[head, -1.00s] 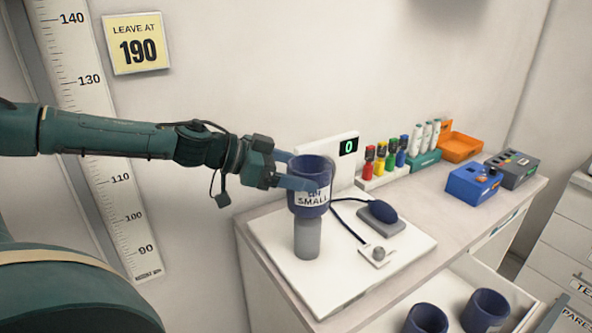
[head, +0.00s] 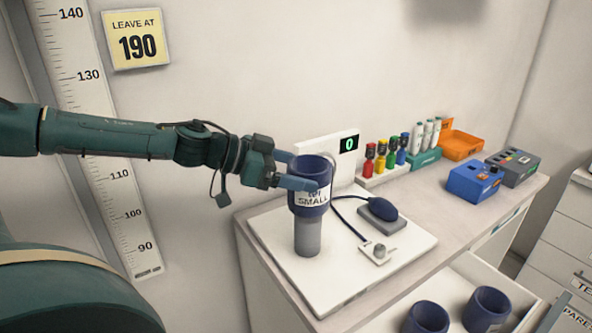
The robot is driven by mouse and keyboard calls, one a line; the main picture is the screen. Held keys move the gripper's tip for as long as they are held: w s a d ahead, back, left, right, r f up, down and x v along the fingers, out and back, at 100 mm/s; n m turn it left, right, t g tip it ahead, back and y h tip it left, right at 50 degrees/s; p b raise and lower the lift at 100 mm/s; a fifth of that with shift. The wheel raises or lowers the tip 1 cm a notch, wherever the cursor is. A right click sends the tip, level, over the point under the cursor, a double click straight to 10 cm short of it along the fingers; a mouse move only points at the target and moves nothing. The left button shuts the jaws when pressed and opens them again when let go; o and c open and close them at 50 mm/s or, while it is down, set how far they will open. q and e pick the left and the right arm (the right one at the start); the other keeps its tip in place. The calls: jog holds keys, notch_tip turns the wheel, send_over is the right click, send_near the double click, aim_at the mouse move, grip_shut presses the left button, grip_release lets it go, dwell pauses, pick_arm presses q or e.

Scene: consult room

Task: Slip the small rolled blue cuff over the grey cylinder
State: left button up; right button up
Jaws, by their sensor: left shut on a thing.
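The small rolled blue cuff (head: 313,205) has a white label reading SMALL and is upright. My left gripper (head: 304,172) comes in from the left and is shut on the cuff near its upper part. The cuff is at the top of the grey cylinder (head: 307,238), which stands upright on a white board (head: 345,262). The cylinder's lower part shows below the cuff; its top is hidden, so I cannot see inside how far the cuff sits around it. My right gripper is not in view.
A blue bulb (head: 383,209) on a grey block and a small valve (head: 379,250) sit right of the cylinder. A display (head: 348,144) reads 0 behind. An open drawer (head: 522,290) holds two more blue cuffs (head: 487,309). Coloured bottles (head: 387,154) stand at the back.

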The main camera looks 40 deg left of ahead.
aim_at(296, 211)
pick_arm(q)
jog(key=shift+f, duration=0.3)
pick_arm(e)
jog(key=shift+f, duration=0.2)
pick_arm(q)
jog(key=shift+f+b, duration=0.4)
jog(key=shift+b, duration=0.1)
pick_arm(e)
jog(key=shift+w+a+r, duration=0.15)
pick_arm(q)
jog(key=shift+f+b, duration=0.45)
jog(key=shift+f, duration=0.2)
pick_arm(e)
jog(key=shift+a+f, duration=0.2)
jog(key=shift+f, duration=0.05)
pick_arm(q)
jog(key=shift+f, duration=0.3)
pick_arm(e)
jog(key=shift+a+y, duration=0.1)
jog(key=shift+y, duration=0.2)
pick_arm(q)
jog(key=shift+f+b, duration=0.75)
jog(key=shift+b, duration=0.05)
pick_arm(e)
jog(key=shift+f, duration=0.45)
